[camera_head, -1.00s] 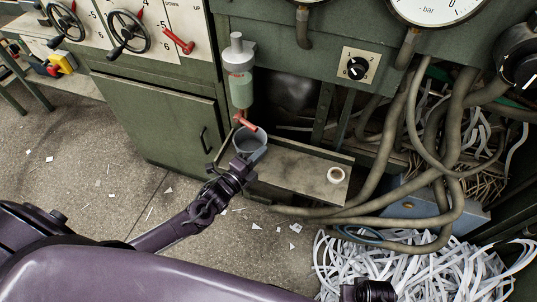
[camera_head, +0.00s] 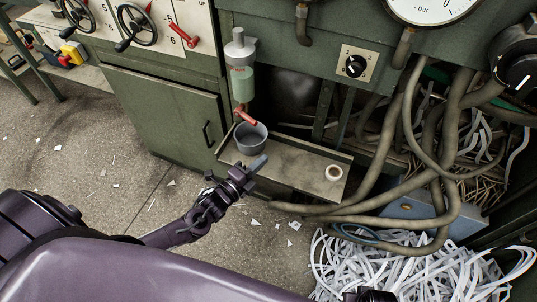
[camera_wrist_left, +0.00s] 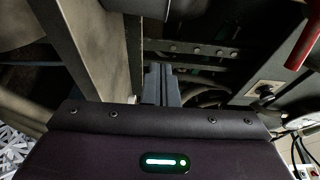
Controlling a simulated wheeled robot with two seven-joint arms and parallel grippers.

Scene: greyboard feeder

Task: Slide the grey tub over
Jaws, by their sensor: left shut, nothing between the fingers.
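The grey tub (camera_head: 251,140) stands upright near the left end of a metal ledge (camera_head: 290,172), just below the red-handled outlet of a bottle. My left gripper (camera_head: 258,162) is shut and empty. Its fingertips are just in front of the tub and slightly to its right in the head view, with a small gap showing between them.
A bottle with green liquid (camera_head: 241,75) hangs above the tub. A pale ring (camera_head: 333,172) lies on the ledge to the right, with bare ledge between. Thick hoses (camera_head: 405,150) run at the right. Shredded strips (camera_head: 390,265) heap on the floor.

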